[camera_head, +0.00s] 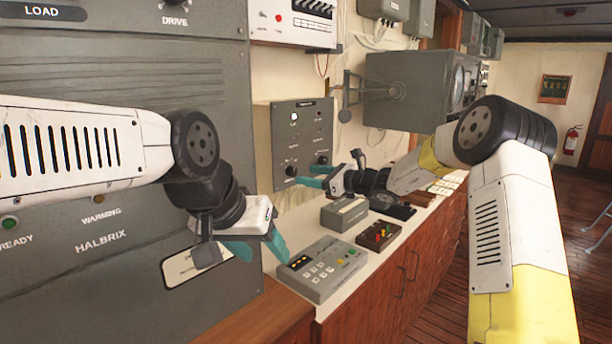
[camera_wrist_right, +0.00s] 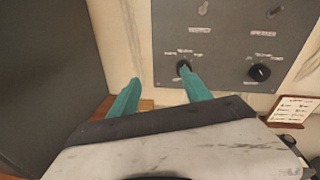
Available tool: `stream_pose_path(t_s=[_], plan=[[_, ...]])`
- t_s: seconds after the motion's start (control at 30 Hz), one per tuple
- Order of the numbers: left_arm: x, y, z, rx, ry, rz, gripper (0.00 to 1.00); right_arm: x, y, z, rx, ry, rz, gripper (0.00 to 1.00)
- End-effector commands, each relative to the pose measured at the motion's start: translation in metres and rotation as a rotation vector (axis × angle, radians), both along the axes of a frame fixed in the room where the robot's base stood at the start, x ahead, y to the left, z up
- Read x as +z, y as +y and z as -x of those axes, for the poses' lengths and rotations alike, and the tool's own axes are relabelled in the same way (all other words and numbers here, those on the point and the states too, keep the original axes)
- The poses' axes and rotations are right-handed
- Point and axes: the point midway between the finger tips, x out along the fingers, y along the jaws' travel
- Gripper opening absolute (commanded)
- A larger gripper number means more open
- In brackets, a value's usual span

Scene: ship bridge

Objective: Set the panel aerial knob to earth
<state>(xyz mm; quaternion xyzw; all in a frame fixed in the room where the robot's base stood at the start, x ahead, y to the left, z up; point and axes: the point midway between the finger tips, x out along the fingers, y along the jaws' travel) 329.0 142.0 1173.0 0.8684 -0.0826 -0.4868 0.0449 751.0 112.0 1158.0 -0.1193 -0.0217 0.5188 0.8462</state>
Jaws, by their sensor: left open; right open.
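A grey control panel (camera_head: 304,140) is fixed to the wall and also shows in the right wrist view (camera_wrist_right: 222,45). Its lower row has a left black knob (camera_wrist_right: 183,66) and a right black knob (camera_wrist_right: 259,72). Both also show in the head view, the left one (camera_head: 291,171) and the right one (camera_head: 322,160). The lettering is too blurred to tell which is the aerial knob or its setting. My right gripper (camera_wrist_right: 161,78) is open and empty, its right fingertip overlapping the left knob's lower edge. Contact cannot be told. My left gripper (camera_head: 262,248) is open and empty above the counter.
A grey keypad box (camera_head: 325,283) sits on the counter below my left gripper. A grey box (camera_head: 344,213) and a dark box with coloured knobs (camera_head: 379,236) stand behind it. A large grey cabinet (camera_head: 120,65) rises at the left. A radar-like unit (camera_head: 420,85) juts from the wall.

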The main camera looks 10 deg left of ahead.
Motion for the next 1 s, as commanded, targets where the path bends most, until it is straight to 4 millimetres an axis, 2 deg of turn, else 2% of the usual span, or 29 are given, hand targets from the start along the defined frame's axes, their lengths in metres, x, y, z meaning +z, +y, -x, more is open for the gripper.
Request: stream_pose_path(t_s=[0.03,0.1,0.2,0.37,0.7,1.0], plan=[[0.0,0.0,0.0,0.0,0.0,0.0,0.53,-0.012,0.0,-0.015,-0.033,0.049,-0.057,0.56],[0.0,0.0,0.0,0.0,0.0,0.0,0.53,-0.021,-0.003,-0.031,-0.07,0.097,-0.119,0.56],[0.0,0.0,0.0,0.0,0.0,0.0,0.53,-0.028,-0.005,-0.044,-0.103,0.139,-0.174,0.56],[0.0,0.0,0.0,0.0,0.0,0.0,0.53,-0.031,0.003,-0.054,-0.115,0.154,-0.195,0.56],[0.0,0.0,0.0,0.0,0.0,0.0,0.53,-0.031,0.047,-0.082,-0.113,0.152,-0.191,0.56],[0.0,0.0,0.0,0.0,0.0,0.0,0.53,-0.031,0.059,-0.091,-0.115,0.152,-0.19,0.56]])
